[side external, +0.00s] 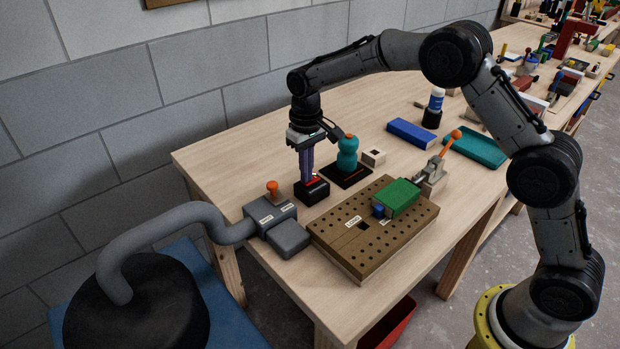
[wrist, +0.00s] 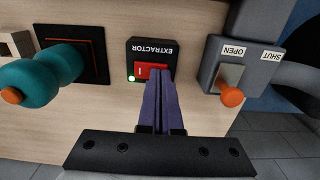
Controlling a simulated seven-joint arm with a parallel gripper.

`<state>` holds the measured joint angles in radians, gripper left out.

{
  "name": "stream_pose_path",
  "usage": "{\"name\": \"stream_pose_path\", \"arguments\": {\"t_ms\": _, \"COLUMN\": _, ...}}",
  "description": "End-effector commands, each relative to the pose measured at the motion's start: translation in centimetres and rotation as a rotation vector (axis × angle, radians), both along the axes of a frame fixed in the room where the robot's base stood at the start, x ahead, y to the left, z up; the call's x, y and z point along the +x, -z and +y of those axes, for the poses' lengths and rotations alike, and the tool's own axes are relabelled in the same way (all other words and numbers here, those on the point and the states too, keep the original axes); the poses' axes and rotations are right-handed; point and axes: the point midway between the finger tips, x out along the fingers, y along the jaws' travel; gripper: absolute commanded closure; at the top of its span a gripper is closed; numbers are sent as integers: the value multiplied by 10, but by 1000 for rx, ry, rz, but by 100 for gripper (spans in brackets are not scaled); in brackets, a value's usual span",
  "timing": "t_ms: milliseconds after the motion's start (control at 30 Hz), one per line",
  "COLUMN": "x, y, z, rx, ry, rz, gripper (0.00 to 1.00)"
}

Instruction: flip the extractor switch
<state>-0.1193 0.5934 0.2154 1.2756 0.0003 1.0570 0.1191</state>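The extractor switch (wrist: 137,48) is a small black box with a white EXTRACTOR label and a red rocker (wrist: 144,70). A green light (wrist: 131,78) glows at one corner of its face. In the side view the black box (side external: 313,194) sits on the table below my gripper (side external: 308,178). In the wrist view my gripper (wrist: 160,76) has its two purple fingers together, with nothing seen between them. Their tips are at the right end of the rocker and hide part of it. I cannot tell whether they touch it.
A grey valve box (side external: 270,216) with an orange knob, marked OPEN and SHUT, joins a grey hose (side external: 160,230). A perforated brown board (side external: 350,262) carries a green block (side external: 398,197).

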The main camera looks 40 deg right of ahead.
Motion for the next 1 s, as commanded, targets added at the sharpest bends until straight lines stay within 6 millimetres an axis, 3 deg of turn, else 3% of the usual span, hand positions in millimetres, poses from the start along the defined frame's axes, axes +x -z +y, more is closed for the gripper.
{"name": "stream_pose_path", "arguments": {"t_ms": 267, "x": 0, "y": 0, "z": 0, "rx": 0, "ry": 0, "rz": 0, "gripper": 100}}
{"name": "stream_pose_path", "arguments": {"t_ms": 1000, "x": 0, "y": -54, "z": 0, "rx": 0, "ry": 0, "rz": -2, "gripper": 100}}
